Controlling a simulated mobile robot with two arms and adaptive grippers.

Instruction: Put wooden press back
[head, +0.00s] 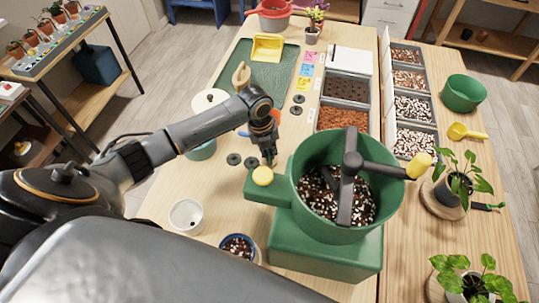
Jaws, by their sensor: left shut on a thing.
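A tan wooden piece (241,75), which may be the wooden press, shows at the front edge of the green mat, just beyond my left arm's wrist. Its lower part is hidden by the arm. My left gripper (268,157) points down, shut, just above the round yellow knob (263,176) on the green mixer's side block. What its fingers hold is too small and dark to make out. I cannot tell whether they touch the knob. My right gripper is not in view.
The green mixer (300,197) holds potting mix and stands close to the right of the gripper. A white cup (186,216) and a blue-rimmed pot (237,248) stand in front. Soil trays and plants are on the right.

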